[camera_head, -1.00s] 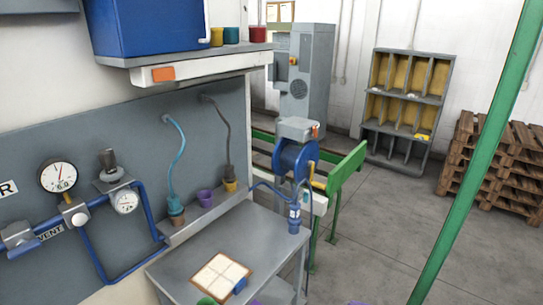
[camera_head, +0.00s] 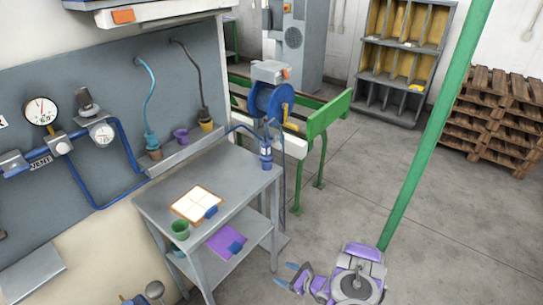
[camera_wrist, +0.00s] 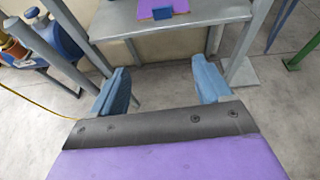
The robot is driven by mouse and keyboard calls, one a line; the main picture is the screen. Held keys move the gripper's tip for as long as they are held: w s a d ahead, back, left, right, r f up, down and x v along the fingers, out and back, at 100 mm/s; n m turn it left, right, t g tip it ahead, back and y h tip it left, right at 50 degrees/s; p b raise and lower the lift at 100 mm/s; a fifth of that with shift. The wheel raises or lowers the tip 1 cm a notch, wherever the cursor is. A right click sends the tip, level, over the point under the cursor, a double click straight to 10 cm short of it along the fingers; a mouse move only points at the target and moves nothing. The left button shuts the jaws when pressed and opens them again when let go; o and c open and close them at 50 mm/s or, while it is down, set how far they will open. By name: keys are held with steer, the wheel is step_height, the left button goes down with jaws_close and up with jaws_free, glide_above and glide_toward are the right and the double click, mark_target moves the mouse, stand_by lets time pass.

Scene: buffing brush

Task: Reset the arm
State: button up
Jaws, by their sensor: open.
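My gripper (camera_head: 287,274) shows at the bottom of the head view, low over the floor and to the right of the grey table (camera_head: 236,178). In the wrist view its two blue fingers (camera_wrist: 162,82) are spread wide, with nothing between them. A purple pad (camera_head: 224,243) with a blue block (camera_head: 236,247) lies on the table's lower shelf. The same blue block (camera_wrist: 162,13) shows at the top of the wrist view, beyond the fingertips. A white tiled board (camera_head: 194,203), a second blue block (camera_head: 211,212) and a green cup (camera_head: 180,230) are on the tabletop.
A green post (camera_head: 432,140) rises just right of my arm. A green-framed bench (camera_head: 325,118) with a blue reel (camera_head: 270,103) stands behind the table. Wooden pallets (camera_head: 495,115) and a pigeonhole shelf (camera_head: 402,60) are at the back. The floor between is clear.

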steer(key=s+a+r+n+g+y, duration=0.1)
steer(key=a+r+n+g, duration=0.2)
steer(key=r, duration=0.6)
steer(key=s+a+r+n+g+y, duration=0.1)
steer(key=a+r+n+y, duration=0.15)
steer(key=a+r, duration=0.45)
steer(key=s+a+r+n+g+y, duration=0.1)
steer(key=a+r+n+g, duration=0.2)
steer(key=r, duration=0.8)
steer(key=s+a+r+n+g+h, duration=0.25)
steer(key=s+r+n, duration=0.4)
steer(key=r, duration=0.35)
steer(key=s+d+r+n+g+h, duration=0.1)
steer(key=s+d+r+n+h, duration=0.4)
steer(key=s, duration=0.6)
steer(key=s+d+r+n+g+h, duration=0.25)
steer(key=s+d+r, duration=0.35)
steer(key=s, duration=0.5)
steer(key=s+d+r+n+t+h, duration=0.2)
steer(key=s+d+h, duration=0.3)
steer(key=s+d, duration=0.4)
steer(key=d+t, duration=0.1)
steer(key=d, duration=0.2)
steer(key=shift+s+d+r+h, duration=0.15)
steer(key=shift+s+d+h, duration=0.1)
steer(key=shift+h, duration=0.1)
steer(key=shift+n, duration=0.25)
